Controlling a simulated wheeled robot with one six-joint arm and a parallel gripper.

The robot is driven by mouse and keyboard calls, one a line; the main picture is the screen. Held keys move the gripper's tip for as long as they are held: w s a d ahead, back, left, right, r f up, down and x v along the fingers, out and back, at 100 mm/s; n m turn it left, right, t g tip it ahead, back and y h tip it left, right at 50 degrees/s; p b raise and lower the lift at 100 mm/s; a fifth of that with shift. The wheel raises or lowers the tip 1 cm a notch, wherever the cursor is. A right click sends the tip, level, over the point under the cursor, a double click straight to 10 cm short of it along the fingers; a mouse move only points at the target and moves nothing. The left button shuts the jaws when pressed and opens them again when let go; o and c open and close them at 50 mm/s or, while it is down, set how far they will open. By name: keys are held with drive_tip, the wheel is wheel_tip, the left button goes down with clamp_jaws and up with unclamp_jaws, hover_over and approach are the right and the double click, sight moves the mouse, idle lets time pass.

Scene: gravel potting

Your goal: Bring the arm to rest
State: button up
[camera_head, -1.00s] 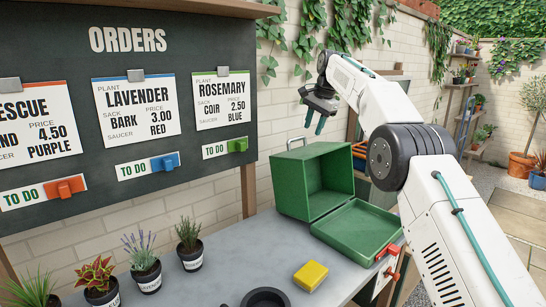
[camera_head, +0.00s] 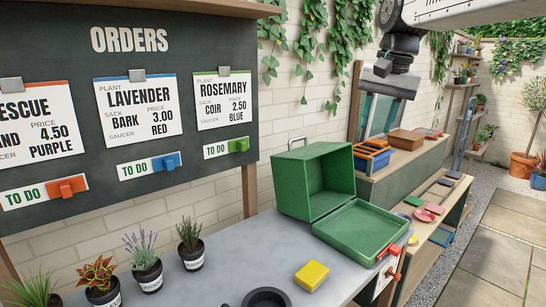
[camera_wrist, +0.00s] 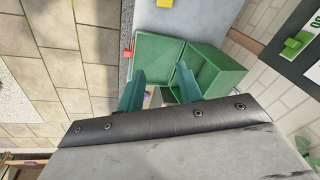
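My arm reaches in from the top right of the head view, with my gripper (camera_head: 388,84) hanging high above the shelf area behind the green box. In the wrist view my gripper (camera_wrist: 159,80) has its two teal fingers spread apart, with nothing held between them. The open green box (camera_head: 318,182) stands on the bench, its lid folded down to the front. It also shows beyond the fingertips in the wrist view (camera_wrist: 213,72), apart from them.
The grey bench (camera_head: 222,262) holds a yellow block (camera_head: 312,275), a dark round dish (camera_head: 266,299) and several potted plants along the left. The orders board (camera_head: 130,110) stands behind. A side shelf (camera_head: 445,205) carries coloured saucers. Paving on the right is clear.

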drive_tip(key=s+d+f+n, duration=0.1)
drive_tip(key=s+f, duration=0.5)
drive_tip(key=s, duration=0.4)
drive_tip(key=s+d+f+n, duration=0.1)
drive_tip(key=s+f+n, duration=0.1)
drive_tip(key=s+f, duration=0.4)
drive_tip(key=s+d+f+n+h, duration=0.1)
drive_tip(key=s+f, duration=0.5)
drive_tip(key=s, duration=1)
drive_tip(key=shift+s+d+f+n+g, duration=0.25)
drive_tip(key=shift+d+f+n+g, duration=0.05)
drive_tip(key=shift+d, duration=0.25)
